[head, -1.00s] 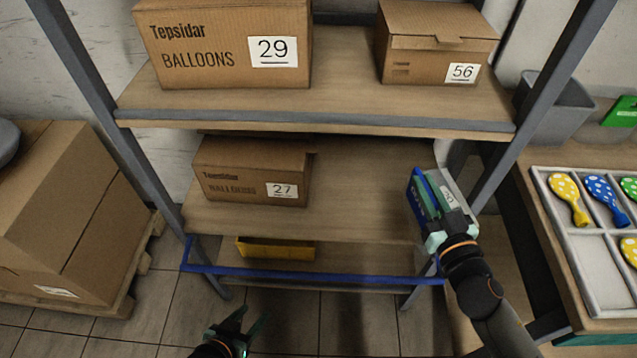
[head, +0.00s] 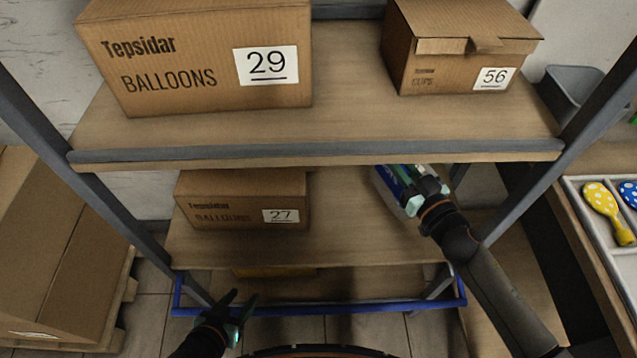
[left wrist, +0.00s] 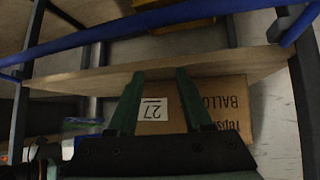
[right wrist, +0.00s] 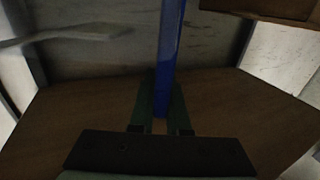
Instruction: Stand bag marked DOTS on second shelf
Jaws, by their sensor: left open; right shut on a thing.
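My right gripper (head: 420,200) is shut on a blue bag (head: 390,184), held over the right part of the second shelf (head: 345,215). In the right wrist view the bag (right wrist: 172,55) shows edge-on as a narrow upright blue strip between the fingers (right wrist: 160,115). Its marking cannot be read now, and I cannot tell whether its base touches the shelf. My left gripper (head: 233,312) is open and empty, low in front of the rack. In the left wrist view its fingers (left wrist: 160,100) are apart, with the box marked 27 behind them.
The box marked 27 (head: 240,200) stands on the left of the second shelf. Boxes marked 29 (head: 200,60) and 56 (head: 455,55) stand on the shelf above. A blue bar (head: 330,308) crosses low in front. The second shelf's middle is clear.

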